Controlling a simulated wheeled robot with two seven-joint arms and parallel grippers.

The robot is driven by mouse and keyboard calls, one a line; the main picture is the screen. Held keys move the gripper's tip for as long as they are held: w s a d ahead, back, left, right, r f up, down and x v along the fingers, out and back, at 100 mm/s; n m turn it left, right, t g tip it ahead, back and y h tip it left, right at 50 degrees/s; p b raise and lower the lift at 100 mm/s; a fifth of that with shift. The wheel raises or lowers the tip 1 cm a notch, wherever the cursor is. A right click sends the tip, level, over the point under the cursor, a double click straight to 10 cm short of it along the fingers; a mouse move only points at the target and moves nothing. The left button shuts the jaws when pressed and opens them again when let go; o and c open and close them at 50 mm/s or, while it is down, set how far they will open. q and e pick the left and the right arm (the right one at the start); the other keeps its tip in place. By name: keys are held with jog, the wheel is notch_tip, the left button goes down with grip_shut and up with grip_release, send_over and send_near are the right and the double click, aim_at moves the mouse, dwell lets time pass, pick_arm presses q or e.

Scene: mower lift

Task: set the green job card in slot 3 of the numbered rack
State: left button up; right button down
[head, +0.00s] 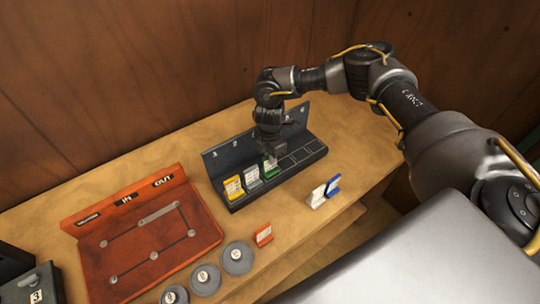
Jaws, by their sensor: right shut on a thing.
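The dark numbered rack (312,152) stands on the wooden bench, with a row of slots in front of its numbered back panel. My right gripper (270,156) reaches down from above and is shut on the green job card (270,166). The green card is at the third slot from the left; I cannot tell whether it is fully seated. A yellow card (234,188) stands in the first slot and a grey card (252,177) in the second. The slots to the right are empty. My right wrist hides part of the panel's numbers. My left gripper is out of view.
A red board (150,240) marked IN and OUT lies to the left.

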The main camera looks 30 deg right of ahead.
jog(key=shift+w+f, duration=0.1)
jog(key=shift+f, duration=0.4)
jog(key=shift+f, duration=0.1)
jog(key=c, duration=1.5)
grip_release()
